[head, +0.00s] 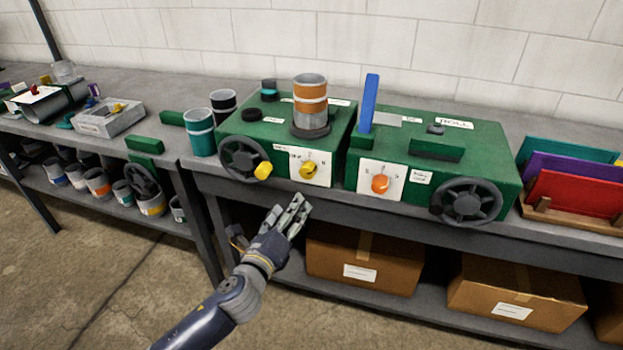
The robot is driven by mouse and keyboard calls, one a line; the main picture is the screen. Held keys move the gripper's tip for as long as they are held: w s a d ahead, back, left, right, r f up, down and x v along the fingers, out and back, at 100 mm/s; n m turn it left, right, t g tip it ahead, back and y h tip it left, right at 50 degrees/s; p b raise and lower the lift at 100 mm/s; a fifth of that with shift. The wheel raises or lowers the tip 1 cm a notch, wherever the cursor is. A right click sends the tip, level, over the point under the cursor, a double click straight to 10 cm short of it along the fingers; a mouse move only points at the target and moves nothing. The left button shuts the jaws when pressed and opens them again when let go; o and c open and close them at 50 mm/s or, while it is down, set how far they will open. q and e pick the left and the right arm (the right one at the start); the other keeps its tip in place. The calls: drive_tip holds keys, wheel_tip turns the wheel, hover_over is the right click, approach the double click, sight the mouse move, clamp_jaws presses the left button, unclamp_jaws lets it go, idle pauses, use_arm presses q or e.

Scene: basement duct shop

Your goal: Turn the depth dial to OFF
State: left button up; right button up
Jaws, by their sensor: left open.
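Two dials show on the green machines. A yellow dial (308,169) is on the white plate of the left machine (338,137). An orange dial (380,184) is on the white plate of the right machine (483,145). The plate lettering is too small to read, so I cannot tell which one is the depth dial or where OFF is. My left gripper (293,212) is open and empty, in front of the bench edge, below the yellow dial and apart from it. My right gripper is not in view.
A black handwheel with a yellow knob (262,171) is left of the yellow dial. Another handwheel (466,202) is right of the orange dial. An orange-banded can (310,97) stands on the left machine. Cardboard boxes (362,258) sit on the lower shelf. Floor space is clear at left.

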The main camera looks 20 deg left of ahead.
sight(307, 175)
use_arm(q)
drive_tip(key=shift+m+t, duration=0.4)
drive_tip(key=w+r, duration=0.1)
drive_tip(key=w, duration=0.2)
drive_tip(key=w+r, duration=0.1)
drive_tip(key=w, duration=0.3)
drive_tip(key=w+d+r+p, duration=0.1)
drive_tip(key=w, duration=0.2)
drive_tip(key=shift+w, duration=0.3)
drive_tip(key=shift+f, duration=0.1)
drive_tip(key=c, duration=1.1)
